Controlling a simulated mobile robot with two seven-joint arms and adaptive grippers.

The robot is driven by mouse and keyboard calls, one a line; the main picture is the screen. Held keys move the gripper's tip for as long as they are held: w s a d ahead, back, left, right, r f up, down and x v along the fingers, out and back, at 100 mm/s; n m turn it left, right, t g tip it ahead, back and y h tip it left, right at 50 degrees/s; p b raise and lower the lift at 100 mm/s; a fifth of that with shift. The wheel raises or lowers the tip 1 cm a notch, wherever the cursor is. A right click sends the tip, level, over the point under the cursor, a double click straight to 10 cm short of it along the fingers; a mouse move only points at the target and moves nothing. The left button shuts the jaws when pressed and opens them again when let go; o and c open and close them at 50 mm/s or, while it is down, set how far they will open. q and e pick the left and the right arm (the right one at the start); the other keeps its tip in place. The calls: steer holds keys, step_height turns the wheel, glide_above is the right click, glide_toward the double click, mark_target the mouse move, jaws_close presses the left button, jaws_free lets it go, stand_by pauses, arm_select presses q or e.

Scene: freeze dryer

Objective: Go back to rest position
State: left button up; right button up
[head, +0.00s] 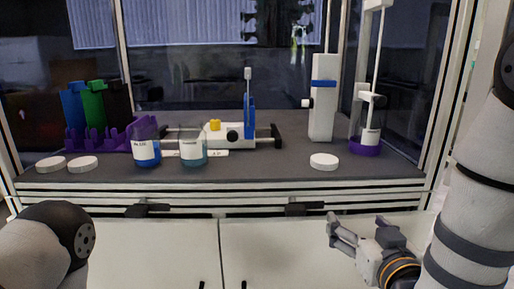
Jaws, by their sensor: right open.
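My right gripper (357,233) is at the lower right of the head view, in front of the cabinet doors and below the bench edge. Its fingers are apart and nothing shows between them. My right arm comes down along the right edge. Part of my left arm shows at the lower left; the left gripper is out of the picture.
The dark bench (260,170) carries two beakers with blue liquid, one at the left (146,153) and one nearer the middle (193,150). A purple rack (105,138), white lids (324,161) and a white device (322,97) stand there too. White cabinet doors (270,250) are below.

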steer(key=s+d+f+g, duration=0.1)
steer(key=s+f+g, duration=0.3)
steer(key=s+f, duration=0.45)
steer(key=s+d+f+g, duration=0.1)
steer(key=s+f+g, duration=0.4)
steer(key=f, duration=0.7)
steer(key=s+f+g, duration=0.4)
steer(key=s+f, duration=0.1)
steer(key=s, duration=0.7)
steer(key=s+f+g, duration=0.4)
steer(key=s, duration=0.9)
steer(key=shift+s+d+f+m, duration=0.2)
steer(key=shift+d+f+m, duration=0.1)
steer(key=shift+d+f, duration=0.1)
steer(key=shift+c, duration=0.2)
